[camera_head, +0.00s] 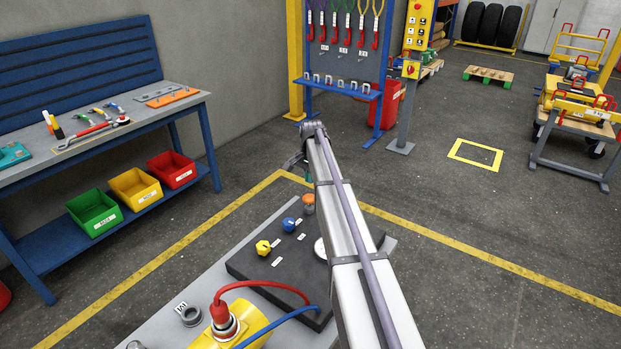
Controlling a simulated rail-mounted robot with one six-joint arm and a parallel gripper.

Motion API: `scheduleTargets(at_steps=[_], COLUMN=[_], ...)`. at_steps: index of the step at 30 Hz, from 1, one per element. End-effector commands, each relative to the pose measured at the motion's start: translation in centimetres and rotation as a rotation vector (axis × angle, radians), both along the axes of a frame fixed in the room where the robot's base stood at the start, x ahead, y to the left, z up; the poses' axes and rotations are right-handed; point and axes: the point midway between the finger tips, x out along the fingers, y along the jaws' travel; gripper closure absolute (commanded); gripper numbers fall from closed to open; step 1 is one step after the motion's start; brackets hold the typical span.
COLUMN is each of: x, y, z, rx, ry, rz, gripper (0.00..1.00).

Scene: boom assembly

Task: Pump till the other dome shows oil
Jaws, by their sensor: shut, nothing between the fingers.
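A dark panel (274,275) lies on a grey bench (165,310) in the lower middle. On it are a yellow knob (263,247), a blue knob (289,225), an orange-brown capped part (308,203) and a white round part (320,248), partly hidden by my arm. I cannot tell which part is an oil dome, and no oil is visible. My gripper (304,168) is shut and empty beyond the panel, small and partly hidden behind my arm.
A blue workbench (180,112) with tools stands at the left, with green, yellow and red bins (171,170) below. A hook rack (340,85) and a control post (404,110) stand behind. A loaded cart (575,128) is at the right.

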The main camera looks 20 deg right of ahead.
Motion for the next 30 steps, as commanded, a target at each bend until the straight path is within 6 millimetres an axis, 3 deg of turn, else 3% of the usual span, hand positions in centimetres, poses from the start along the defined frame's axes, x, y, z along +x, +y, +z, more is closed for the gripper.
scheduleTargets(at_steps=[1, 7, 30], x=[0.0, 0.0, 0.0], y=[0.0, -0.1, -0.1], z=[2.7, 5.6, 5.5], rx=[0.000, 0.000, 0.000], ry=[0.000, 0.000, -0.001], rz=[0.000, 0.000, 0.000], gripper=[1.00, 1.00, 1.00])
